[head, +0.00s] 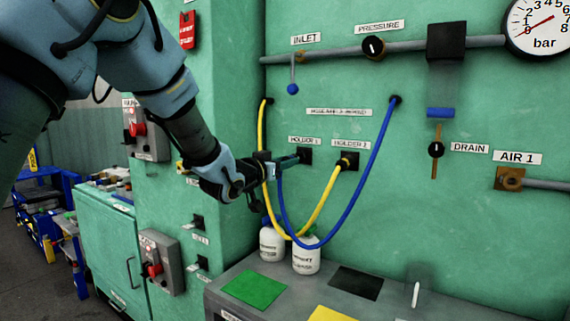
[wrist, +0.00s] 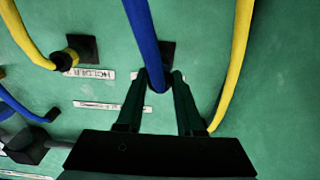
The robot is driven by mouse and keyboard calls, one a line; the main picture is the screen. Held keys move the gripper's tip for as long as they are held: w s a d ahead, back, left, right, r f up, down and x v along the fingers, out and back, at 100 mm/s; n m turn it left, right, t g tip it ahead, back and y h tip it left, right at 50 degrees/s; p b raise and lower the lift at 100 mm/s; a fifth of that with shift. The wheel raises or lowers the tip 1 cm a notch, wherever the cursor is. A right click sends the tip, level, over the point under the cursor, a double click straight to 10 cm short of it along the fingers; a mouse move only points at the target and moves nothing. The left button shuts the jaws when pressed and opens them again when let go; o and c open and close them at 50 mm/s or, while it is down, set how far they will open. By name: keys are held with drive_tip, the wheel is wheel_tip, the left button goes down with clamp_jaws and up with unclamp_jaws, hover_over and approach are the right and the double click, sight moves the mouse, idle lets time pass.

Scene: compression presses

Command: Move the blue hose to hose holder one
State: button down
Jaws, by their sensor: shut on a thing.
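The blue hose (head: 377,155) hangs in a loop from a port at the upper right of the green panel. Its other end is in my gripper (head: 290,161), which is shut on it. In the wrist view the blue hose (wrist: 142,32) runs down between the two fingertips (wrist: 160,82). Hose holder one (head: 305,156) is a black square under the label HOLDER 1, just right of my fingertips. In the wrist view the holder (wrist: 168,50) is partly hidden behind the hose. I cannot tell whether the hose end touches it.
A yellow hose (head: 325,205) hangs close by, with its end in holder two (head: 349,161); its other stretch passes by my gripper. Two white bottles (head: 271,243) (head: 306,255) stand below on the grey bench (head: 228,284). A pipe with valves runs above.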

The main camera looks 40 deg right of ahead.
drive_tip(key=shift+x, duration=1.65)
drive_tip(key=shift+c, duration=2.3)
unclamp_jaws()
drive_tip(key=b+v, duration=0.3)
drive_tip(key=v, duration=0.7)
drive_tip(key=shift+a+b, duration=0.35)
drive_tip(key=shift+s, duration=0.1)
